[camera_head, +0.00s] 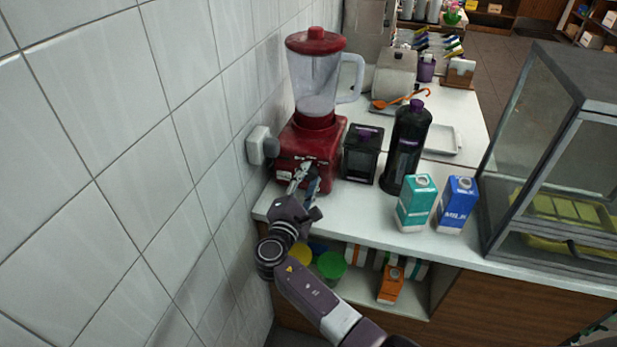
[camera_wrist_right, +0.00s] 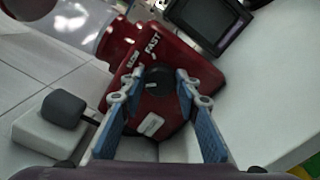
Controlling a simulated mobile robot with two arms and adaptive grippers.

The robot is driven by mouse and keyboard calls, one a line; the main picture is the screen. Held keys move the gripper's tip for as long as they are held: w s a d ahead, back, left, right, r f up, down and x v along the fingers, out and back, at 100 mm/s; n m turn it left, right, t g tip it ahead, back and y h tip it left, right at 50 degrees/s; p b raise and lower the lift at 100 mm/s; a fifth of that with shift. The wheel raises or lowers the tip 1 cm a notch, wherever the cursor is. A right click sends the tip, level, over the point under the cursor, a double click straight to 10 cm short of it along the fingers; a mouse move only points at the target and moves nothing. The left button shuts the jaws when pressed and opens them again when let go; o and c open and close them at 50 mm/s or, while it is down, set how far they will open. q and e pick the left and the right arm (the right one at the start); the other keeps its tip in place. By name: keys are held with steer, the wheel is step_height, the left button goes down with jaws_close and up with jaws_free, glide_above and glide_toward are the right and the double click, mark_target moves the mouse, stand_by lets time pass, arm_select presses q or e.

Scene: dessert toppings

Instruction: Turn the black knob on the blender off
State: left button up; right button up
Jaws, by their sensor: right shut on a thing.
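The red blender (camera_head: 309,150) stands on the white counter against the tiled wall, with its clear jug and red lid on top. Its red base also shows in the right wrist view (camera_wrist_right: 180,60). The black knob (camera_wrist_right: 158,76) is on the front of the base, with a pale mark on it and the words SLOW and FAST above it. My right gripper (camera_head: 306,174) is at the front of the base, its blue-padded fingers shut on the knob from both sides. The knob is hidden in the head view. My left gripper is not in view.
A wall plug (camera_head: 257,146) is left of the blender. A black container (camera_head: 362,154), a tall black bottle (camera_head: 406,150), a teal carton (camera_head: 416,203) and a blue milk carton (camera_head: 456,205) stand to its right. A glass case (camera_head: 540,150) is at far right.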

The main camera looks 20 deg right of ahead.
steer(key=shift+f, duration=0.1)
steer(key=o, duration=1.1)
steer(key=shift+o, duration=0.2)
steer(key=v, duration=1.2)
